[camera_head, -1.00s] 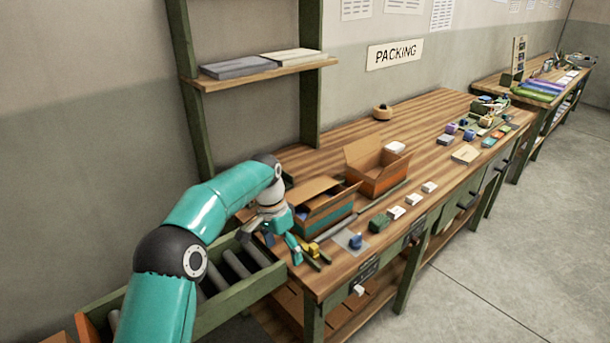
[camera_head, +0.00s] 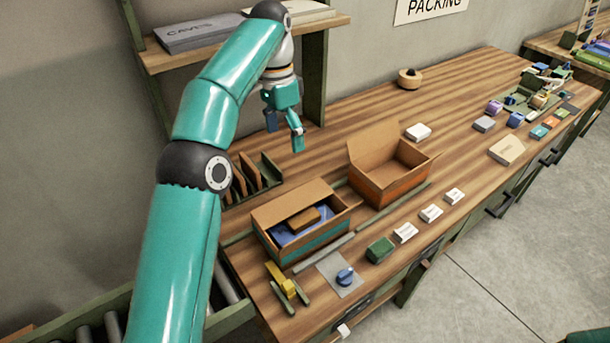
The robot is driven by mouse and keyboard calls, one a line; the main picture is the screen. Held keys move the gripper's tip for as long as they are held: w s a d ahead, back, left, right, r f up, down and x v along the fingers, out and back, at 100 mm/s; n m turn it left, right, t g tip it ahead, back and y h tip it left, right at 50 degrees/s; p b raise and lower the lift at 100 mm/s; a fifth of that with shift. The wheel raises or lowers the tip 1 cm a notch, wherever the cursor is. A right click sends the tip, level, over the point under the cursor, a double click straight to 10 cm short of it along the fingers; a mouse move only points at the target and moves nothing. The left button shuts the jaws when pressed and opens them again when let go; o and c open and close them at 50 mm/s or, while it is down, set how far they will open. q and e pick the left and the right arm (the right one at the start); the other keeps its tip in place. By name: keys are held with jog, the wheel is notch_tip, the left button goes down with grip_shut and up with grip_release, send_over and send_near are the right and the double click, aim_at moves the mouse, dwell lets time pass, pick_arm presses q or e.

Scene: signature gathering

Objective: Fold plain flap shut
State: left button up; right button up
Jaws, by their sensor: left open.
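A cardboard box with a teal band (camera_head: 322,241) stands open on the bench, with a brown block and something blue inside. A plain brown flap (camera_head: 285,207) stands up along its back side. A second box with an orange band (camera_head: 398,187) stands open behind it to the right, its large brown flap (camera_head: 374,147) raised. I cannot tell which flap the task calls plain. My left gripper (camera_head: 285,131) is open and empty, fingers down, above the back of the bench, behind the teal-banded box and apart from both boxes.
A slotted rack (camera_head: 254,176) stands left of the boxes. A yellow tool (camera_head: 284,282), a blue knob on a grey plate (camera_head: 345,276), a green block (camera_head: 380,249) and small white boxes (camera_head: 430,213) line the front. A shelf (camera_head: 160,58) is close behind my arm.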

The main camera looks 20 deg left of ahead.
pick_arm(q)
jog(key=b, duration=0.6)
send_near(294, 201)
jog(key=f, duration=0.5)
jog(key=d+f, duration=0.1)
jog(key=f, duration=0.1)
jog(key=shift+s+f+b, duration=0.25)
jog(key=shift+s+b, duration=0.05)
jog(key=shift+b, duration=0.1)
